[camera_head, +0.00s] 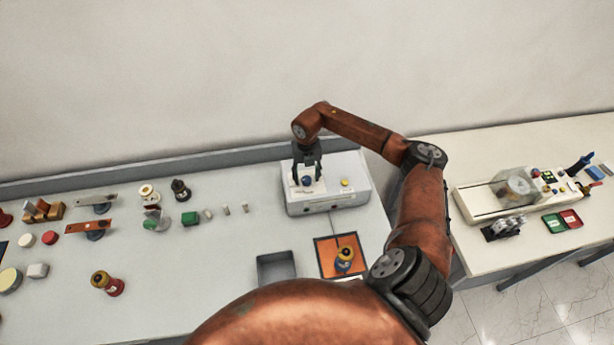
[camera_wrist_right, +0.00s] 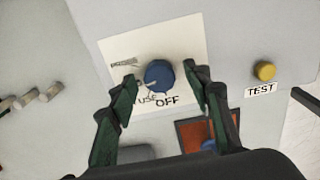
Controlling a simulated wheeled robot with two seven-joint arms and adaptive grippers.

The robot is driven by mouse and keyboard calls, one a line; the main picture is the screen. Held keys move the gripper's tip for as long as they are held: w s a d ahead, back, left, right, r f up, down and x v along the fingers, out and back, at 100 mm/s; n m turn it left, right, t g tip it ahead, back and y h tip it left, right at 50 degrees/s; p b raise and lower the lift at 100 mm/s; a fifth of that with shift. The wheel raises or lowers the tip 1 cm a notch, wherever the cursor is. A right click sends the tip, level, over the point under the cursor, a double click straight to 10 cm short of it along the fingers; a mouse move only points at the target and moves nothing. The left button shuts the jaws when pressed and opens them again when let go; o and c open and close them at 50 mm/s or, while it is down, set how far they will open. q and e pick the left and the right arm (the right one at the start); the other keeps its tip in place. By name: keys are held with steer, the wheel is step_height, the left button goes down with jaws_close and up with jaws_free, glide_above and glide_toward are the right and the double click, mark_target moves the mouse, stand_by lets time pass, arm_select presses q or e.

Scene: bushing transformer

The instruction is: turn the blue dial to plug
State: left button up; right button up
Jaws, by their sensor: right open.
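The blue dial (camera_wrist_right: 158,76) sits on a white label plate (camera_wrist_right: 190,35) on top of a light grey box (camera_head: 350,170). In the right wrist view the label reads "OFF" and "FUSE" near the dial's lower side; a further word at the upper left is too blurred to read. The dial also shows small and dark in the head view (camera_head: 307,181). My right gripper (camera_wrist_right: 162,80) is open, pointing down over the box, with one finger on each side of the dial and gaps between. My left gripper is not in view.
A yellow button (camera_wrist_right: 264,71) marked "TEST" is right of the dial. In front of the box lie an orange square (camera_head: 327,262) with a yellow-topped part (camera_head: 345,254) and a grey tray (camera_head: 262,268). Several small parts lie left. A second table with a machine (camera_head: 480,203) stands right.

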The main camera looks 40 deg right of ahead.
mark_target(307, 179)
step_height(307, 179, up, 12)
stand_by(0.5)
stand_by(0.4)
